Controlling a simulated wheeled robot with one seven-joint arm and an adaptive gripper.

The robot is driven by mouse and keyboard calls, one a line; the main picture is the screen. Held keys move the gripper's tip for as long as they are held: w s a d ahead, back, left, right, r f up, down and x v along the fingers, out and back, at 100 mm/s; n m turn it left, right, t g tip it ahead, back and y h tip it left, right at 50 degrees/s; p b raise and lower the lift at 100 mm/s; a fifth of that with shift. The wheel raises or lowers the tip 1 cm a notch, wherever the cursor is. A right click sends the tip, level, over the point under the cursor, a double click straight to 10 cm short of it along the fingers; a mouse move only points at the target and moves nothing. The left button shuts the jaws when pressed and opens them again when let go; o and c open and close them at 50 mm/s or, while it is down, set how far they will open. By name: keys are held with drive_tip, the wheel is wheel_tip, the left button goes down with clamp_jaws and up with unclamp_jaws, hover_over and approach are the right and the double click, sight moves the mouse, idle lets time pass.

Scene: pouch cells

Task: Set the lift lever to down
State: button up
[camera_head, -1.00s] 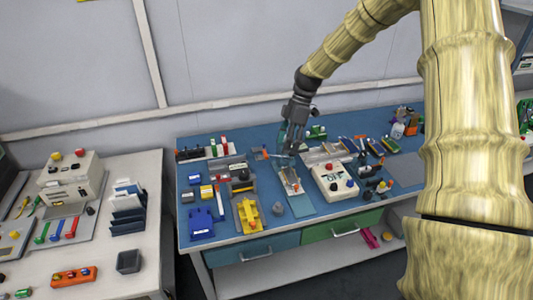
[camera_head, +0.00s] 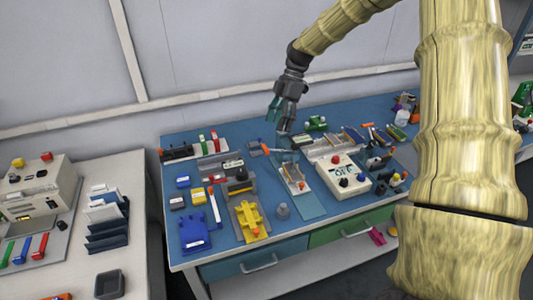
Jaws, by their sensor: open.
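My gripper (camera_head: 277,124) is open and empty, pointing down above the back middle part of the blue bench top (camera_head: 305,213). I cannot tell for sure which part is the lift lever. A small fixture with an orange-tipped part (camera_head: 301,186) lies in front of my gripper and a little right. A slim upright with a red top (camera_head: 212,192) stands to the left, by the yellow block. An orange-ended piece (camera_head: 265,147) lies just left of and below my gripper. My gripper appears apart from all of these. Lever positions are too small to read.
A white control box (camera_head: 343,178) with red and black knobs stands right of the fixture. A yellow fixture (camera_head: 249,222), a blue block (camera_head: 194,234) and a grey cone (camera_head: 282,211) stand near the front. A second table (camera_head: 65,270) is at left.

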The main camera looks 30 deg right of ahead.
sight(269, 150)
drive_tip(key=p+x, duration=0.3)
drive_tip(key=x, duration=0.7)
drive_tip(key=shift+s+a+f, duration=0.15)
drive_tip(key=shift+a+f, duration=0.05)
drive_tip(key=shift+f, duration=0.05)
drive_tip(key=c, duration=1.2)
drive_tip(key=shift+c, duration=0.2)
drive_tip(key=shift+f+m+g+h, duration=0.2)
drive_tip(key=shift+f+h, duration=0.45)
drive_tip(key=shift+h, duration=0.6)
drive_tip(key=shift+f+m+g+h, duration=0.1)
drive_tip(key=shift+f+g+h, duration=0.4)
drive_tip(key=shift+h, duration=0.8)
drive_tip(key=shift+f+m+g+h, duration=0.1)
drive_tip(key=shift+f+h, duration=0.7)
drive_tip(key=shift+h, duration=0.45)
drive_tip(key=shift+f, duration=0.1)
